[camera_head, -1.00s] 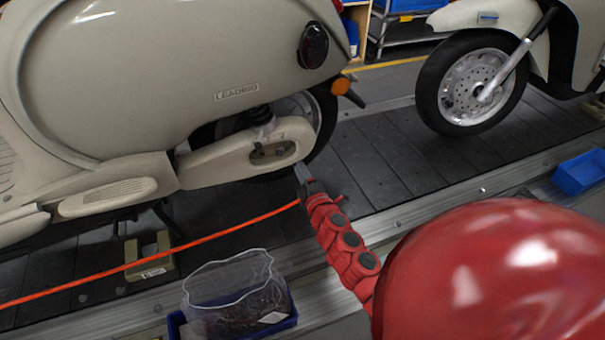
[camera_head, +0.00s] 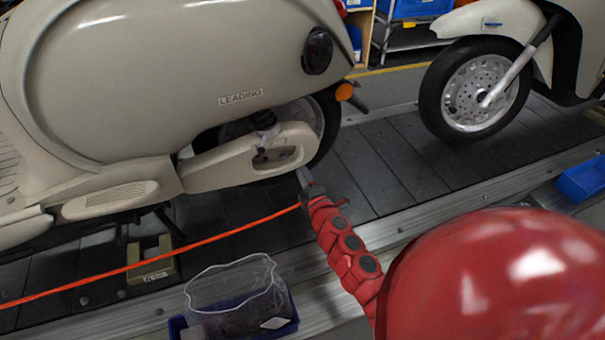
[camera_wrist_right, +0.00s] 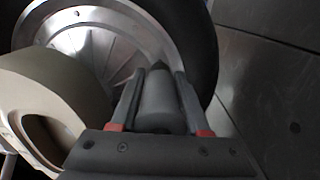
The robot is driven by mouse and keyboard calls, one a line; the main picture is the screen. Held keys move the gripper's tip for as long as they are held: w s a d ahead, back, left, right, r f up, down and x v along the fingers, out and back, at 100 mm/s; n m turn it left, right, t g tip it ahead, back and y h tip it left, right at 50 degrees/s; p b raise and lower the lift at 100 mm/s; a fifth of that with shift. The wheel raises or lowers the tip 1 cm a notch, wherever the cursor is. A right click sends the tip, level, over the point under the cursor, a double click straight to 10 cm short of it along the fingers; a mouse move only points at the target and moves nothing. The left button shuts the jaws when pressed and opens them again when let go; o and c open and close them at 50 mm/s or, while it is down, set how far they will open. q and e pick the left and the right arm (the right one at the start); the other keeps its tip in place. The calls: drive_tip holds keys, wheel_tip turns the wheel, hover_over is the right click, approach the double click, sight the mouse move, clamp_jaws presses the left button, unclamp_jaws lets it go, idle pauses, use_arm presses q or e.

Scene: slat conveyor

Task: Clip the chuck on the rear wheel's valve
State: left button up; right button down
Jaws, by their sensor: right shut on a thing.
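The rear wheel (camera_head: 318,125) of the cream scooter shows in the head view, partly hidden behind the swingarm cover. Its silver rim (camera_wrist_right: 92,45) and dark tire (camera_wrist_right: 190,35) fill the upper part of the right wrist view. My right gripper (camera_head: 304,180) is at the lower right of this wheel. In the right wrist view its fingers (camera_wrist_right: 157,85) are shut around the grey chuck (camera_wrist_right: 157,103), whose dark tip points toward the rim. An orange hose (camera_head: 215,235) runs left from the gripper. I cannot make out the valve. My left gripper is not in view.
The cream swingarm cover (camera_head: 215,168) is close to the left of the gripper. A blue bin with a clear bag (camera_head: 240,290) stands at the front. Another scooter's wheel (camera_head: 478,90) is at the right. The slats (camera_head: 390,160) between are clear.

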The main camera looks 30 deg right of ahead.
drive_tip(key=shift+w+d, duration=0.1)
drive_tip(key=shift+w, duration=0.35)
drive_tip(key=shift+c, duration=1.5)
unclamp_jaws()
drive_tip(key=p+v, duration=0.2)
drive_tip(key=v, duration=1.5)
drive_tip(key=shift+s, duration=0.15)
